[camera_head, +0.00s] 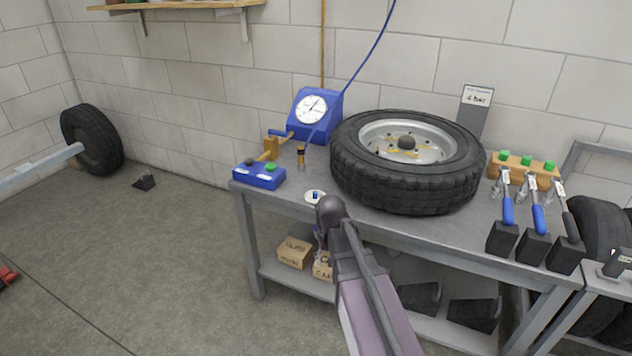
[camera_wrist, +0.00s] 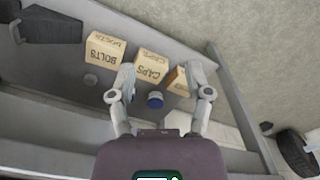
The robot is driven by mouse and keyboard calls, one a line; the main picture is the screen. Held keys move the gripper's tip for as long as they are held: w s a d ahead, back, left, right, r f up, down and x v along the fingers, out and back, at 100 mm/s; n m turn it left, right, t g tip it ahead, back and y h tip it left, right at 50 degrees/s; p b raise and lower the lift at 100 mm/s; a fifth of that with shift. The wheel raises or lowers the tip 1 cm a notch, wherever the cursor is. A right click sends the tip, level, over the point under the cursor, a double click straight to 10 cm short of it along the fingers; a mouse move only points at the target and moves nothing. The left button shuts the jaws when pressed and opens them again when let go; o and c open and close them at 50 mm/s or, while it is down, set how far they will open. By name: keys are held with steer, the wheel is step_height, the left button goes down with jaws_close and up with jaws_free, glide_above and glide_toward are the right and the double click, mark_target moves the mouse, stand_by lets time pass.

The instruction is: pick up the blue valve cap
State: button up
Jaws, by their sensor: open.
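In the head view a small blue piece (camera_head: 316,195) sits on a round white dish (camera_head: 309,199) near the front left edge of the bench. In the wrist view a small round blue cap (camera_wrist: 155,99) shows between my two fingers, with a paler part beside it. I cannot tell whether it is the same piece as in the head view. My gripper (camera_wrist: 161,78) has its fingers apart, with nothing held between them. In the head view my arm hides part of the bench front, and the fingers are mostly hidden.
A lower shelf holds boxes marked BOLTS (camera_wrist: 105,50) and CAPS (camera_wrist: 152,67). A wheel (camera_head: 407,160) lies on the bench top (camera_head: 430,228), right of the dish. A blue button box (camera_head: 259,177) and a gauge (camera_head: 313,110) stand left and behind. Open floor lies left of the bench.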

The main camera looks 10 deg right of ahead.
step_height(320, 180, up, 23)
steer(key=m+p, duration=0.2)
steer(key=p, duration=2)
glide_above(315, 192)
steer(key=shift+w+d+r, duration=0.1)
steer(key=shift+w+d, duration=0.05)
steer(key=shift+w, duration=0.05)
step_height(315, 192, down, 9)
steer(key=b, duration=0.9)
steer(key=shift+r, duration=0.15)
steer(key=shift+s+f+b, duration=0.1)
steer(key=shift+f+b, duration=2.45)
steer(key=shift+f, duration=0.05)
steer(key=c, duration=0.9)
